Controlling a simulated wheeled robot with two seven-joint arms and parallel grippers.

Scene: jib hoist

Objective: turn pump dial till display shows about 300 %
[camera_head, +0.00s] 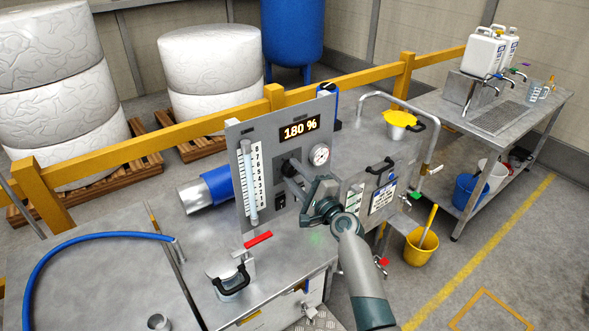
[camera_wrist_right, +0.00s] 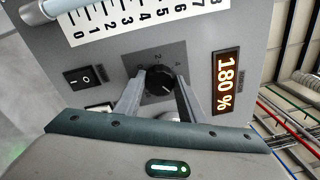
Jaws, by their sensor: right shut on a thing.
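The pump dial (camera_wrist_right: 159,84) is a round black knob with a white pointer line on a dark scale plate in the right wrist view. The display (camera_head: 299,128) on the grey panel reads 180 % in orange digits; it also shows in the right wrist view (camera_wrist_right: 227,84). My right gripper (camera_head: 292,168) reaches the panel below the display. In the right wrist view its fingers (camera_wrist_right: 158,92) are shut on the dial, one on each side. In the head view the gripper mostly hides the dial. My left gripper is not in view.
Beside the dial are a level tube with scale (camera_head: 251,185), a round gauge (camera_head: 320,154) and a black rocker switch (camera_wrist_right: 84,79). A red-handled valve (camera_head: 257,240) and a blue hose (camera_head: 80,240) are on the steel table in front.

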